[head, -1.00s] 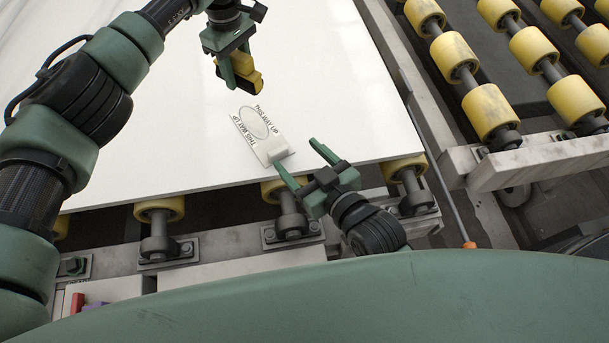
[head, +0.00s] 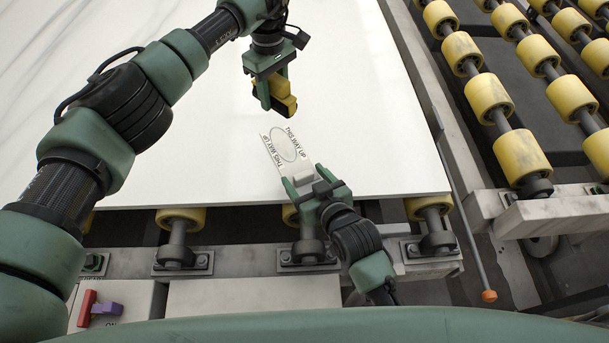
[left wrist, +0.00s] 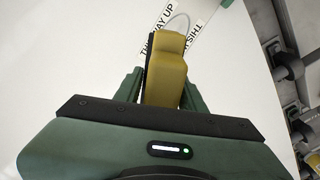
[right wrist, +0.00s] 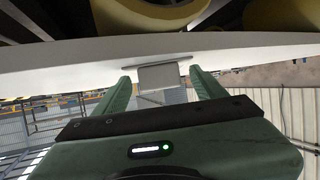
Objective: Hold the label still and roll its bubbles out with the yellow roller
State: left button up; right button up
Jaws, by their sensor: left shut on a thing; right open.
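The label (head: 279,145) lies on the white slab near its front edge, with THIS WAY UP printed twice and an oval outline. My left gripper (head: 274,100) is shut on the yellow roller (head: 285,97), just beyond the label's far end and apparently above the slab. In the left wrist view the roller (left wrist: 168,75) hides part of the label (left wrist: 197,30). My right gripper (head: 308,176) is open at the label's near end. In the right wrist view a pale grey tab (right wrist: 159,77) shows between the open fingers (right wrist: 158,92); contact cannot be told.
The white slab (head: 190,130) is otherwise clear and rests on yellow conveyor rollers (head: 180,218). A grey frame rail (head: 440,120) runs along its right side, with more yellow rollers (head: 489,93) beyond. A red and purple switch (head: 88,308) is at the lower left.

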jog(key=shift+w+a+f, duration=0.1)
jog(key=shift+w+a, duration=0.05)
jog(key=shift+w, duration=0.15)
grip_shut()
dwell(1.1)
